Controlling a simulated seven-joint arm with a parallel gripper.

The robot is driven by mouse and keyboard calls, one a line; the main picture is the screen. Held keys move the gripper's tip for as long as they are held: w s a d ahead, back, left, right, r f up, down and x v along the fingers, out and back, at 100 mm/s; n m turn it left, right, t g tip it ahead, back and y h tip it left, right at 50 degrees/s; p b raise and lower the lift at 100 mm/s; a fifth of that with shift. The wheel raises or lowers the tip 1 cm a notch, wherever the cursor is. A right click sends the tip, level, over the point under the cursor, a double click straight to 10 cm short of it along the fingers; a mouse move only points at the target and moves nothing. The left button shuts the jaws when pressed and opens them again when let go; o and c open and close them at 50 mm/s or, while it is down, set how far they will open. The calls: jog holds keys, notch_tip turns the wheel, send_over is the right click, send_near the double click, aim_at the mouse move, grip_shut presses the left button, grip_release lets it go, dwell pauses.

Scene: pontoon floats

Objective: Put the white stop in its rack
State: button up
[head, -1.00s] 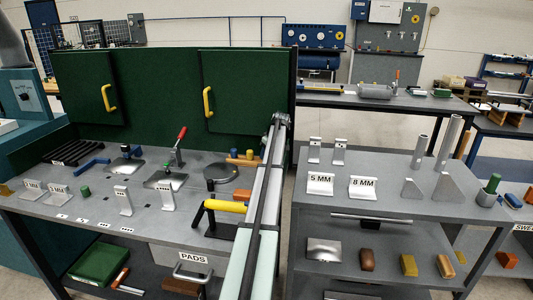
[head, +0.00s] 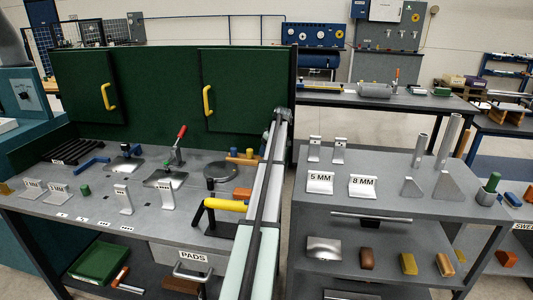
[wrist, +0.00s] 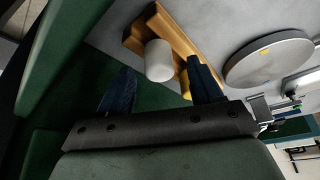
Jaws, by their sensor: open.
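The white stop (wrist: 158,62) shows in the wrist view as a short, rounded white cylinder. It overlaps the edge of a wooden rack (wrist: 166,24); I cannot tell whether it touches the rack. My gripper (wrist: 160,88) is open, with one dark blue finger on each side of the picture's middle. The stop appears beyond the fingertips, in line with the gap between them. A yellow piece (wrist: 185,84) is partly hidden by the right finger. In the head view the wooden rack (head: 243,160) is at the back of the bench, and I cannot make out the white stop or my gripper there.
A round grey plate (wrist: 268,59) lies beside the rack. A green cabinet (head: 165,85) stands behind the bench. A yellow-handled tool (head: 226,205) and a red-handled clamp (head: 180,138) are nearby. The grey side table (head: 400,203) holds labelled stands.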

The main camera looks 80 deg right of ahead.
jog(key=v, duration=1.1)
jog(key=shift+r, duration=0.35)
